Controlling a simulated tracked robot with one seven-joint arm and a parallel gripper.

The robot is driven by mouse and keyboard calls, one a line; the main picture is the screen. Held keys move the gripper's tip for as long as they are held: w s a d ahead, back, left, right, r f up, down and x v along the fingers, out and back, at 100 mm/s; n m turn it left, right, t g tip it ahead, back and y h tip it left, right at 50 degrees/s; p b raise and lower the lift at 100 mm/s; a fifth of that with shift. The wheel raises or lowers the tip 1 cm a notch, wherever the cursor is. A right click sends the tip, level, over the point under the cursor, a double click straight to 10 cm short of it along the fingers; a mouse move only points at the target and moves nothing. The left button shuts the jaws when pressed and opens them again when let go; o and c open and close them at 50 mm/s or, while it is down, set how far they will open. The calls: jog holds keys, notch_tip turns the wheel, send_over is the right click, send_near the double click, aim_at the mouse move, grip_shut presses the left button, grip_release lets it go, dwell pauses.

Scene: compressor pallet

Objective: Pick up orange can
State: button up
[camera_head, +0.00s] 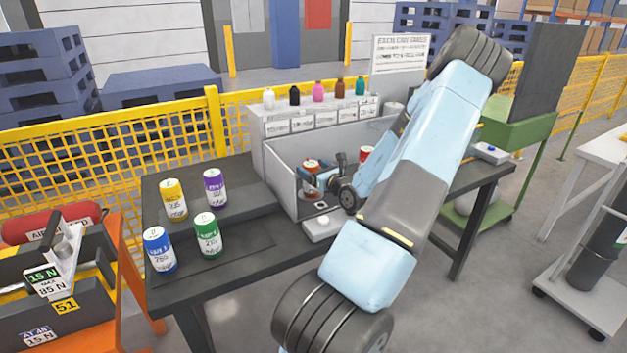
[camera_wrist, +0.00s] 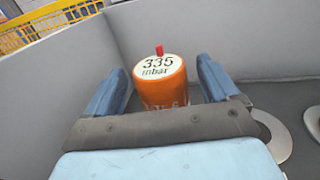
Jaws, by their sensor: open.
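The orange can (camera_wrist: 162,88) stands in the grey bin, with a white top reading 335 mbar and a small red knob. My gripper (camera_wrist: 160,82) is open, with one blue finger on each side of the can and a gap showing at both sides. The can's lower part is hidden by the gripper's palm. In the head view, my gripper reaches down into the bin, and an orange-red can (camera_head: 311,166) shows there, partly covered by it.
The bin's walls (camera_head: 280,180) are close around my gripper. A second red can (camera_head: 365,153) is in the bin to the right. Yellow (camera_head: 173,202), purple (camera_head: 214,190), blue (camera_head: 159,252) and green (camera_head: 207,237) cans stand on the table at left. Small bottles line the rear ledge.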

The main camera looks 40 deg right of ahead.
jog(key=w, duration=0.3)
jog(key=shift+w+d, duration=0.1)
jog(key=shift+d, duration=0.05)
jog(key=shift+c, duration=0.4)
jog(key=c, duration=1.2)
